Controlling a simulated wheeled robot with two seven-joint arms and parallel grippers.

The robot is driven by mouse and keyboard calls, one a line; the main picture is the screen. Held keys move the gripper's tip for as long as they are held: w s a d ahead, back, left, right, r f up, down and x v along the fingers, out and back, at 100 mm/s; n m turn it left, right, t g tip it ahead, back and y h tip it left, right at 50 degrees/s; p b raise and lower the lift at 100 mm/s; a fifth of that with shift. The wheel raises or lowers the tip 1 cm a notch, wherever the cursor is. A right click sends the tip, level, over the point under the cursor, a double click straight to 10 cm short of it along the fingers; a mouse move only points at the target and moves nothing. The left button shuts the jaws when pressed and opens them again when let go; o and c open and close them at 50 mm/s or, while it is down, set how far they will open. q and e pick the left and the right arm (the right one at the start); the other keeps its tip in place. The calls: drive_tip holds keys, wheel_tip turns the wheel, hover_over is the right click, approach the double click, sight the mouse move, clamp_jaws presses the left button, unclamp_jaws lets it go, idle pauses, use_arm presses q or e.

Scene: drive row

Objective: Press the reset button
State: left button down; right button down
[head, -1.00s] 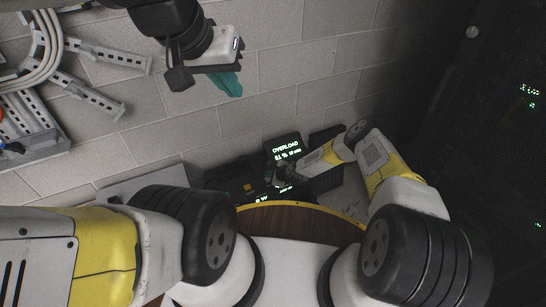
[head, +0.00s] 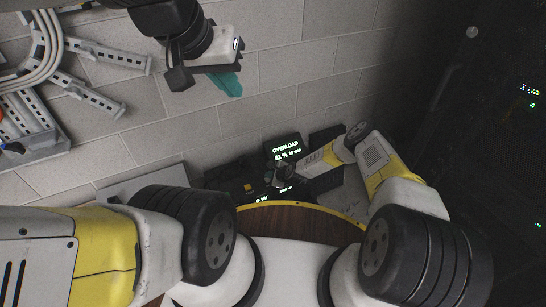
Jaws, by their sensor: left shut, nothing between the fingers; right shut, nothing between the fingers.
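A dark device with a lit screen (head: 285,149) stands low against the wall, at the centre of the head view. Its screen reads OVERLOAD with a percentage below. A small orange-yellow button-like patch (head: 249,187) shows on the dark panel left of my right gripper; I cannot read a label on it, nor tell which control is the reset button. My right gripper (head: 272,180) is shut and empty, over the panel just below the screen; its tips are hard to make out.
A grey block wall (head: 270,70) runs behind the device. Cables and slotted rails (head: 90,95) are on the wall at left. A dark rack (head: 490,150) with small green lights stands at right. A round brown wooden surface (head: 300,222) lies in front of the device.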

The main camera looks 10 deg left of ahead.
sight(269, 180)
drive_tip(key=shift+f, duration=0.65)
idle(0.8)
drive_tip(key=shift+r, duration=0.85)
drive_tip(key=shift+r, duration=0.1)
drive_tip(key=shift+r, duration=2.4)
